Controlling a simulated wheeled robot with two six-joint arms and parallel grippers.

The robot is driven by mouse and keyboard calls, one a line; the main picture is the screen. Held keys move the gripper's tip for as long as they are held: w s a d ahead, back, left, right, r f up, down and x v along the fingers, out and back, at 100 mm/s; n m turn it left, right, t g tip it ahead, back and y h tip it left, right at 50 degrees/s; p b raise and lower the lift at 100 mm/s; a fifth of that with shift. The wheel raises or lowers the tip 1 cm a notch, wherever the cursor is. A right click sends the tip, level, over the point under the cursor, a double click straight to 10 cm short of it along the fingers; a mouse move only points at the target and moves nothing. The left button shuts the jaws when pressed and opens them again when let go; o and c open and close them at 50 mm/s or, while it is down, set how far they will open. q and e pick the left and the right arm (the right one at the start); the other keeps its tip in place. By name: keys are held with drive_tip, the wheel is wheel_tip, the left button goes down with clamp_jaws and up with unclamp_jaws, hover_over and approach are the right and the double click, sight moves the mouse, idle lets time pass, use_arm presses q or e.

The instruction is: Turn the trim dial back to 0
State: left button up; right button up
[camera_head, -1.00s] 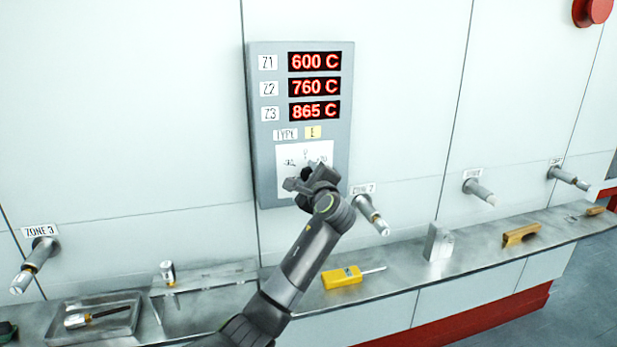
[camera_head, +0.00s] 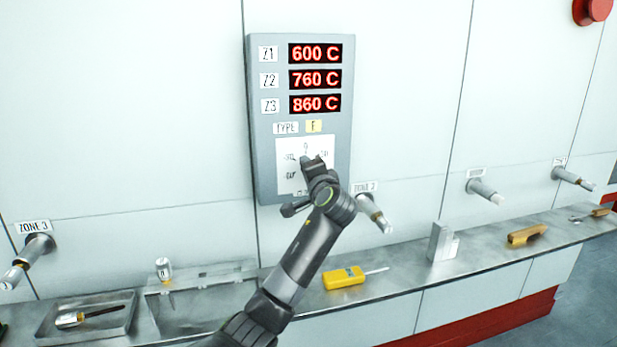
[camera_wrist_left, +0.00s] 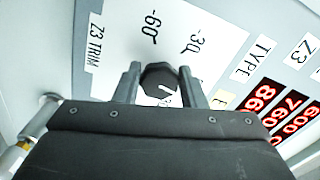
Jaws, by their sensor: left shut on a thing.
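The trim dial (camera_wrist_left: 158,77) is a dark faceted knob with a white pointer mark, on a white scale plate (camera_head: 288,150) low on the grey panel. In the wrist view the marks -60 and -30 and the label Z3 TRIM show; the rest of the scale is partly hidden. My left gripper (camera_wrist_left: 160,70) is shut on the dial, one finger on each side. In the head view my left gripper (camera_head: 313,164) covers most of the dial, so its exact setting cannot be read. The Z3 display (camera_head: 315,103) reads 860 C. My right gripper is not in view.
The Z1 display (camera_head: 315,54) reads 600 C and the Z2 display (camera_head: 315,79) reads 760 C. A capped probe (camera_head: 374,213) sticks out right of the panel. The steel ledge (camera_head: 405,270) below carries a yellow meter (camera_head: 343,278), a metal block (camera_head: 440,241) and a tray (camera_head: 117,326).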

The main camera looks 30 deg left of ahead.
use_arm(q)
drive_tip(key=shift+f+n+b, duration=0.2)
drive_tip(key=shift+n+b, duration=0.2)
drive_tip(key=shift+n, duration=0.5)
drive_tip(key=o, duration=1)
drive_tip(key=shift+r, duration=0.1)
drive_tip(key=shift+d, duration=0.1)
drive_tip(key=b+v, duration=0.3)
drive_tip(key=v, duration=1.4)
drive_tip(key=shift+b, duration=0.4)
drive_tip(key=shift+s+d, duration=0.1)
